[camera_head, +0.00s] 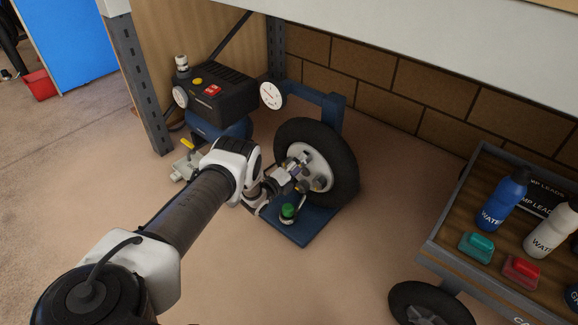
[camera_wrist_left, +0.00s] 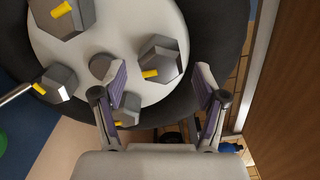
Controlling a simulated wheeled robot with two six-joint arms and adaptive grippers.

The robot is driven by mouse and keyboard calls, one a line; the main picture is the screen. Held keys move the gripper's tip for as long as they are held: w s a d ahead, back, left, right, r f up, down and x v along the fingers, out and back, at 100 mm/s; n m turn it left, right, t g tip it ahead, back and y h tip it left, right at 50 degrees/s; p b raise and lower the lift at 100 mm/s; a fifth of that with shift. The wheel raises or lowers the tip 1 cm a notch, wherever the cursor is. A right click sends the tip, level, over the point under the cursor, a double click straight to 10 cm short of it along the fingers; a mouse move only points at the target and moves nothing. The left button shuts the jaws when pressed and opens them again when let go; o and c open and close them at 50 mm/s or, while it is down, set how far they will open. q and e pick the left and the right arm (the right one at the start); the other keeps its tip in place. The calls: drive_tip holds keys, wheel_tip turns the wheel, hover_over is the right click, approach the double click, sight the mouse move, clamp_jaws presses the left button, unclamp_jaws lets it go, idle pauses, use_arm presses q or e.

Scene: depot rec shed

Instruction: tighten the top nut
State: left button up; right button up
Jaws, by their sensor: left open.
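A wheel with a black tyre (camera_head: 346,165) and pale hub (camera_head: 322,160) stands upright on a blue stand (camera_head: 300,232). Several grey hex nuts with yellow marks sit on the hub; the wrist view is turned, and the nut toward its right (camera_wrist_left: 160,58) appears to be the top one. My left gripper (camera_head: 299,167) is in front of the hub and hides part of it. In the left wrist view its open fingers (camera_wrist_left: 162,78) point at the hub, with the top nut just beyond the gap between them. Contact cannot be told. My right gripper is not in view.
A black compressor (camera_head: 222,98) with a white gauge (camera_head: 271,95) stands behind left. A green-topped item (camera_head: 288,210) is on the stand below the gripper. A cart (camera_head: 450,240) with bottles and small boxes is at right. A bench (camera_head: 420,40) overhangs. Floor between is clear.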

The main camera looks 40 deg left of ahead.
use_arm(q)
drive_tip(key=s, duration=1)
drive_tip(key=shift+s+a, duration=0.15)
drive_tip(key=shift+a, duration=0.25)
